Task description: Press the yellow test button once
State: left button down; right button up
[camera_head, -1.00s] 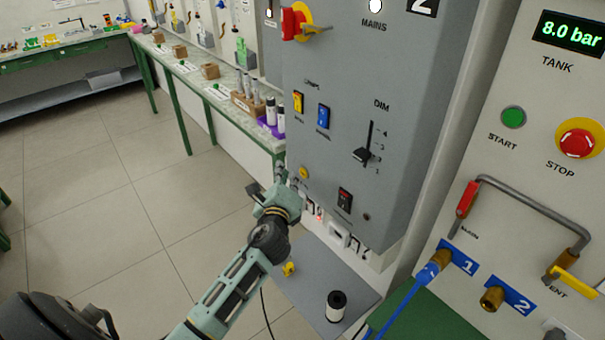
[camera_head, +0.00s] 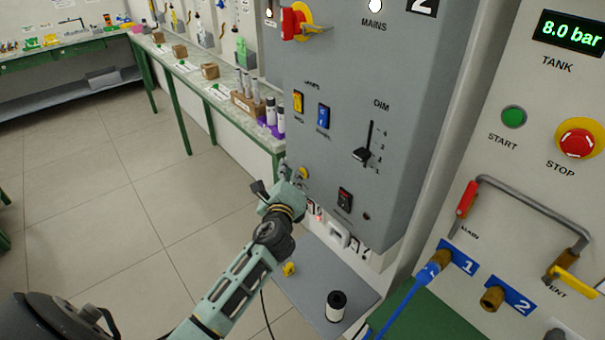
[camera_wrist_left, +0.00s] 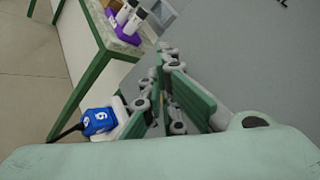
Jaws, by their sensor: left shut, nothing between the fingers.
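The yellow test button (camera_head: 304,173) is a small round button low on the left of the grey control panel (camera_head: 400,110). My left gripper (camera_head: 284,174) is shut and empty, just left of the button in the head view. I cannot tell whether it touches the button or the panel. In the left wrist view the shut fingers (camera_wrist_left: 166,58) point along the grey panel face (camera_wrist_left: 235,50), and the button cannot be made out there. My right gripper is not in view.
The panel also carries a yellow switch (camera_head: 298,102), a blue switch (camera_head: 324,117), a dim slider (camera_head: 362,154) and a black-and-red switch (camera_head: 345,200). A grey shelf (camera_head: 320,275) lies below.

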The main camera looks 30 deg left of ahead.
pick_arm(q)
jog(key=shift+w+d, duration=0.1)
jog(key=shift+w, duration=0.1)
dwell(0.3)
jog(key=shift+s, duration=0.1)
jog(key=shift+s+a+p, duration=0.3)
jog(key=shift+s+a, duration=0.05)
jog(key=shift+s, duration=0.3)
jog(key=shift+s, duration=0.1)
jog(key=s, duration=0.1)
jog(key=s+a, duration=0.1)
jog(key=s, duration=0.1)
jog(key=s+a+p, duration=0.1)
jog(key=shift+s, duration=0.2)
dwell(0.8)
